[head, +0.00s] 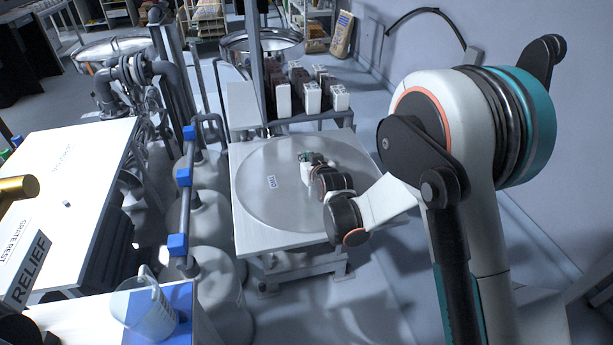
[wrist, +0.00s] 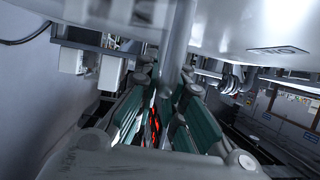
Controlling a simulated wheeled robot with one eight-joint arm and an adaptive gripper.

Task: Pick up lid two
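Lid two is a wide, round grey lid (head: 285,205) with a small label reading TWO, lying over a square white-topped stand in the head view. Its pale surface, with a label, also fills the upper right of the wrist view (wrist: 235,25). My gripper (head: 304,157) is low over the lid's middle. In the wrist view its green-padded fingers (wrist: 168,85) sit on either side of a grey bar (wrist: 178,40) that seems to be the lid's handle. I cannot tell whether the pads press on it. The handle is mostly hidden in the head view.
The square stand (head: 250,240) shows around the lid. White bottles or cartons (head: 311,97) stand on a rack behind it, near a steel bowl (head: 262,45). Pipework with blue fittings (head: 184,177) and a white table (head: 65,190) are on the left. Open floor lies in front.

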